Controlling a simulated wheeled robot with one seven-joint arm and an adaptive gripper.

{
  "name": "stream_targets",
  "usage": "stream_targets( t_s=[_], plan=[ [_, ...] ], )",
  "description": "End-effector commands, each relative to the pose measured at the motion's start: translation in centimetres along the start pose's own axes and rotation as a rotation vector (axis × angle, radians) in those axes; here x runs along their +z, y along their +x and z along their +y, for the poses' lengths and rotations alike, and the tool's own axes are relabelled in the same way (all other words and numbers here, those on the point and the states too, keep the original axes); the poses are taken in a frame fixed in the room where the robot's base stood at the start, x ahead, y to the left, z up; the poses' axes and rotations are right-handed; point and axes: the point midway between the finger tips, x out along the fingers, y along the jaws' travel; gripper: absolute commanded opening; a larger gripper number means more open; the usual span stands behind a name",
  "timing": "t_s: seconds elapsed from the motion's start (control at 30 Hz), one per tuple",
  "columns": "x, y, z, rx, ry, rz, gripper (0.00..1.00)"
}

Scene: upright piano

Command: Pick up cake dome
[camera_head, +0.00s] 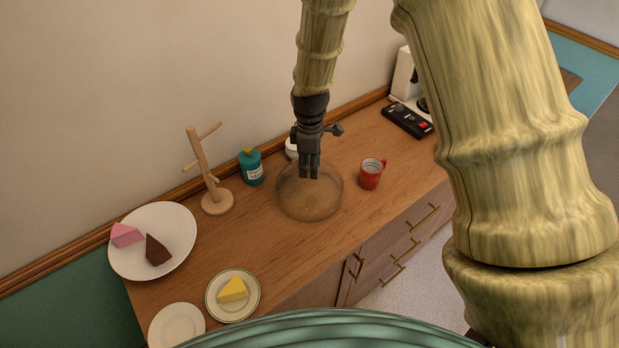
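The cake dome (311,203) is a clear, brownish-tinted glass dome on the wooden sideboard, near its middle. My gripper (309,176) points straight down over the dome, and its dark fingertips overlap the dome's top in the picture. The fingers look close together. I cannot tell whether they touch or hold a knob, since the fingers hide the dome's top.
On the sideboard (262,245), a red mug (371,174) stands right of the dome. A teal bottle (251,167) and wooden mug tree (216,201) stand left. A white bowl (291,149) is behind. Cake plates (180,222) (213,300) lie front left; a black device (407,119) is right.

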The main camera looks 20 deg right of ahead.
Motion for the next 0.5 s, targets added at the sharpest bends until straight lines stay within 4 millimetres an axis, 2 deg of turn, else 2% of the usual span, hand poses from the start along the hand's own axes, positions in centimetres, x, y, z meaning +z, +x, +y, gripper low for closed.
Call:
stream_targets(
  t_s=[0.03,0.13,0.5],
  plan=[
    [0.01,0.02,0.0,0.0,0.0,0.0,0.17],
    [0.01,0.02,-0.01,0.0,0.0,0.0,0.0],
    [0.0,-0.02,0.01,0.0,0.0,0.0,0.0]
  ],
)
